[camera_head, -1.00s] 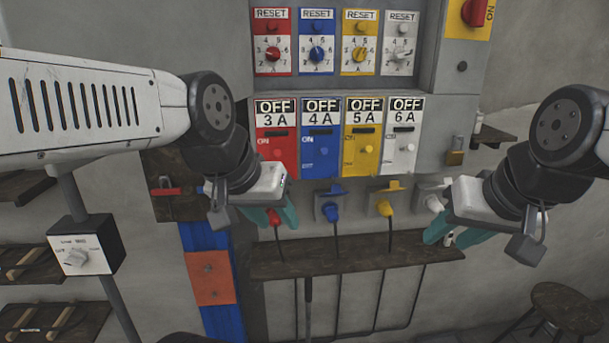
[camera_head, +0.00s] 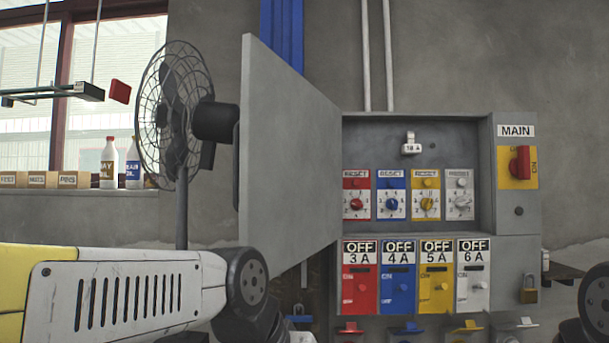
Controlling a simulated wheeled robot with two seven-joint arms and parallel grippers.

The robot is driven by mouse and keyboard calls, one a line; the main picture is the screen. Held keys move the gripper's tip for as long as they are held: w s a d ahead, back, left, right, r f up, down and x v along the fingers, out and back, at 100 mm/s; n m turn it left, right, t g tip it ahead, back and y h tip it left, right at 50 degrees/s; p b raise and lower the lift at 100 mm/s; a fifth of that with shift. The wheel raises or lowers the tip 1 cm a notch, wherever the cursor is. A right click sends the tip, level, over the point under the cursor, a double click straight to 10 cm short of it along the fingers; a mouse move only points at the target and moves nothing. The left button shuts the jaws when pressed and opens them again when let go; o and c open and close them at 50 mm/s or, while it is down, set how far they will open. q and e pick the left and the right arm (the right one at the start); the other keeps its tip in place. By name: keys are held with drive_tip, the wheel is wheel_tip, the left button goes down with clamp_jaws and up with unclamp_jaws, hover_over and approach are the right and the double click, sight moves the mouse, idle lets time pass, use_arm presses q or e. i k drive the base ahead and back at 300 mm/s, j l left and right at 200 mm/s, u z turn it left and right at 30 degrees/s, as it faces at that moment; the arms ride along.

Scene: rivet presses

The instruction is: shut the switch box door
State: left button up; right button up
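The switch box (camera_head: 488,180) is a grey cabinet on the wall at the right. Its grey door (camera_head: 287,150) stands open, swung out to the left from the box's left edge. The inside shows a row of dials under RESET labels and a small white part marked 10 A. My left arm comes in low from the left, below the door, and its gripper is cut off by the bottom edge. My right arm shows only in the bottom right corner, with its gripper out of view.
Below the opening are several coloured OFF switches (camera_head: 360,290) and a padlock (camera_head: 528,290). A red MAIN knob (camera_head: 520,163) is at the right. A wire-caged fan (camera_head: 175,115) stands just left of the door. Bottles (camera_head: 109,163) and small boxes line the window sill.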

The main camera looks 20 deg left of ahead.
sight(287, 199)
drive_tip(key=j+z, duration=0.1)
drive_tip(key=j, duration=0.45)
drive_tip(key=i+j+z, duration=0.15)
drive_tip(key=j, duration=0.2)
drive_tip(key=j+z, duration=0.1)
drive_tip(key=j, duration=0.25)
drive_tip(key=i+j+z, duration=0.15)
drive_tip(key=j, duration=0.2)
